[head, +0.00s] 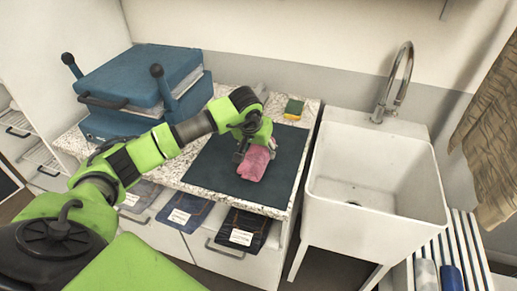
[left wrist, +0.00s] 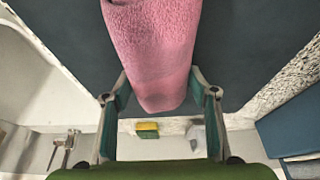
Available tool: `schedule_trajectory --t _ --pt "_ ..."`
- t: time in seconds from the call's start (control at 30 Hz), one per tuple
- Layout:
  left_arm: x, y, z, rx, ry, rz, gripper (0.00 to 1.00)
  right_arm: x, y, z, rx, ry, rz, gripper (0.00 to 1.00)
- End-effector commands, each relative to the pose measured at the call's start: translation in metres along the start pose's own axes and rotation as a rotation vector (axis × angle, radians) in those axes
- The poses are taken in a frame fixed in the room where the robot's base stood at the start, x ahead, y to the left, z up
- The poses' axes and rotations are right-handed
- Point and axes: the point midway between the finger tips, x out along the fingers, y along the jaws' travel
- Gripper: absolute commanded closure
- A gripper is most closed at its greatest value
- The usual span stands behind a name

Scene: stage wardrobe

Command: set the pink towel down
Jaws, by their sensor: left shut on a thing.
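The pink towel (head: 254,166) is a rolled or folded bundle over the dark mat (head: 215,163) on the speckled counter. My left gripper (head: 256,148) is shut on its far end from above. In the left wrist view the towel (left wrist: 155,40) runs between the two fingers of the left gripper (left wrist: 158,85), with the dark mat (left wrist: 240,45) behind it. I cannot tell whether the towel's underside touches the mat. My right gripper is not in view.
A green and yellow sponge (head: 293,109) lies at the counter's back right. A blue press-like machine (head: 140,75) stands at the left. A white sink (head: 330,185) with a tall tap (head: 400,80) is at the right. The mat around the towel is clear.

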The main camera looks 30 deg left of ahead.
Motion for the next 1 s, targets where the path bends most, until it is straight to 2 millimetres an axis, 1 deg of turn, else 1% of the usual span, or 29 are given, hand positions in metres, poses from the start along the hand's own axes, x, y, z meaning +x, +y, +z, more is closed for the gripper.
schedule_trajectory --t 0.13,0.17,0.2,0.53,0.63,0.67,0.77,1.0 --pt "0.004 0.0 0.002 0.0 0.001 -0.001 0.68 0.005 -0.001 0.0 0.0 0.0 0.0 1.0" --pt "0.003 0.0 0.001 0.0 0.0 -0.001 0.39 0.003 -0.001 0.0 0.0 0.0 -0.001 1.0" --pt "0.002 0.0 0.001 0.0 0.0 -0.001 0.3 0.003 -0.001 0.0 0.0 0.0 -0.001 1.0" --pt "0.002 0.0 0.001 0.0 0.0 -0.001 0.3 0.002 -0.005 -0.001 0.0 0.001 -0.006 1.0" --pt "-0.003 0.0 -0.001 0.0 0.0 0.0 0.3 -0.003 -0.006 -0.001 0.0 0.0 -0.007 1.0" --pt "-0.005 0.0 -0.001 0.0 0.002 0.0 0.3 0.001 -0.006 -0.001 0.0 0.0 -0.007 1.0" --pt "-0.02 0.0 -0.002 0.0 0.005 0.001 0.3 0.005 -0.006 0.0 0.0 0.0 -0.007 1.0" --pt "-0.073 0.0 -0.002 0.001 0.006 0.001 0.3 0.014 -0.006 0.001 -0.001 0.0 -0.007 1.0"
